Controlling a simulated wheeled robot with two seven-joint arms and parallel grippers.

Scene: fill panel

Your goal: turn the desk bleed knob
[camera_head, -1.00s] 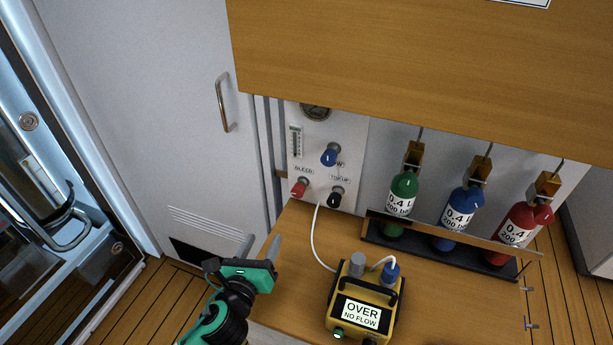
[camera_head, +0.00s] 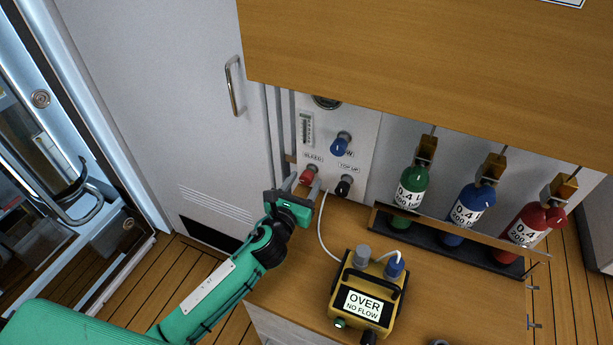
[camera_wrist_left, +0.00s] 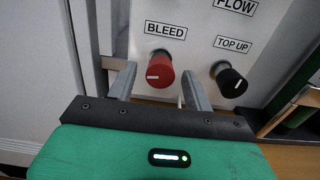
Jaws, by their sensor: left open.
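The red bleed knob (camera_head: 309,174) sticks out of the white panel (camera_head: 363,130) under a BLEED label. It also shows in the left wrist view (camera_wrist_left: 160,72), with a white mark on its face. My left gripper (camera_head: 298,184) is open in front of the panel. In the left wrist view its two fingers (camera_wrist_left: 158,88) reach toward the knob, one on each side of it, with a gap to the left; I cannot tell whether they touch it. My right gripper is not in view.
The black TOP UP knob (camera_wrist_left: 231,83) is close to the right finger. A blue knob (camera_head: 341,143) sits above. A yellow device (camera_head: 343,308) reading OVER NO FLOW stands on the desk with a white hose (camera_head: 320,235). Green, blue and red bottles stand in a rack (camera_head: 455,247) at right.

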